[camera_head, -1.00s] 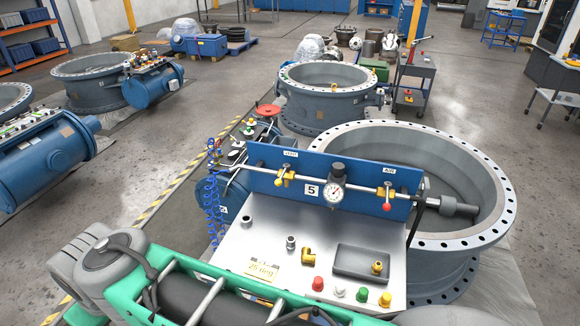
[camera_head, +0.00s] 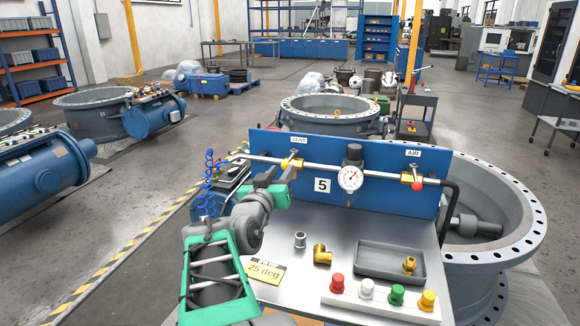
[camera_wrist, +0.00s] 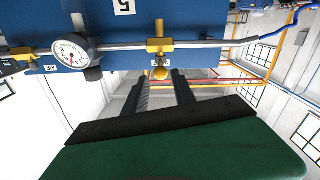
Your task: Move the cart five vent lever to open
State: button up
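Cart five has a blue panel (camera_head: 385,205) marked 5. The brass vent valve (camera_head: 294,162) sits on its pipe below the VENT label (camera_head: 298,140). In the wrist view, which is turned upside down, the vent valve (camera_wrist: 160,46) has a yellow lever knob (camera_wrist: 160,73). My gripper (camera_head: 287,176) is raised at the vent valve and covers the lever in the head view. In the wrist view my gripper (camera_wrist: 158,82) has its two dark fingers apart. The knob shows in line with the gap between the fingertips; contact cannot be told.
The gauge (camera_head: 351,178) and the air valve with a red knob (camera_head: 417,186) are to the right on the same pipe. The cart top holds a grey tray (camera_head: 372,263), brass fittings and several coloured buttons (camera_head: 397,295). Large flanged valve bodies (camera_head: 500,215) stand behind.

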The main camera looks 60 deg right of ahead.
aim_at(293, 155)
jog(key=d, duration=0.3)
jog(key=w+d, duration=0.1)
jog(key=d, duration=0.5)
jog(key=shift+w+d+p, duration=0.15)
jog(key=shift+w+p, duration=0.15)
jog(key=shift+p, duration=0.1)
jog(key=shift+c, duration=0.2)
grip_shut()
jog(key=shift+f, duration=0.1)
dwell(0.4)
